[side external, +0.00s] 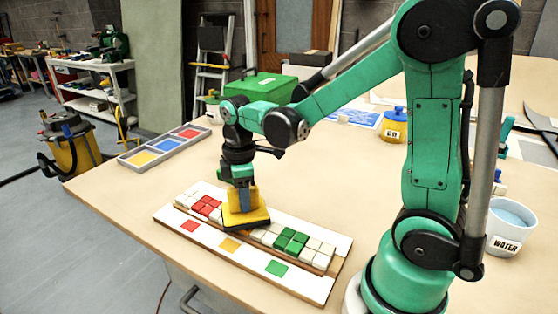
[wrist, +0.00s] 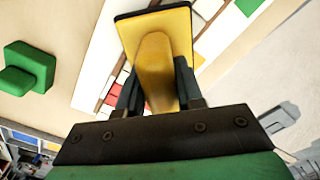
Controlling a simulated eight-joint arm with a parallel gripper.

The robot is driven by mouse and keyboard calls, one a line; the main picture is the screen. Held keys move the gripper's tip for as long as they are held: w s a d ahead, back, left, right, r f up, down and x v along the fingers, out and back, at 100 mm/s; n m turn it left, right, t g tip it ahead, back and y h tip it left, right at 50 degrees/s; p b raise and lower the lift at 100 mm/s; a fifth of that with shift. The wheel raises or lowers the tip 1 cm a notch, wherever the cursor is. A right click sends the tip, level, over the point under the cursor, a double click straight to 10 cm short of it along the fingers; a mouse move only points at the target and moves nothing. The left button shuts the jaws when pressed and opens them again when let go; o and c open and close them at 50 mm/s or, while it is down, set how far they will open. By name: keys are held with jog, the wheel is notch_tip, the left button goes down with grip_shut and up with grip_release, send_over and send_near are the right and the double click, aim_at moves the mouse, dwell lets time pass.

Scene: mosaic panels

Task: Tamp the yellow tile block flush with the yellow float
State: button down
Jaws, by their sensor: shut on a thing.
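My gripper (side external: 240,190) is shut on the handle of the yellow float (side external: 246,216). In the wrist view, the dark fingers of my gripper (wrist: 155,92) close on either side of the yellow handle, and the float's plate (wrist: 180,25) has a dark underside edge. The float is over the middle of the tile row on the white mosaic panel (side external: 312,285). I cannot tell whether its dark base touches the tiles. The yellow tile block is not visible; the float hides that stretch of the row. A flat yellow square (side external: 229,245) shows on the panel in front of the float.
Red tiles (side external: 207,206) lie left of the float and green tiles (side external: 290,240) right, among white ones. A grey tray (side external: 165,147) with coloured sections stands behind left. The table's middle is clear.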

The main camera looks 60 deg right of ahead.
jog(key=shift+f, duration=0.6)
dwell(1.1)
jog(key=shift+r, duration=3.55)
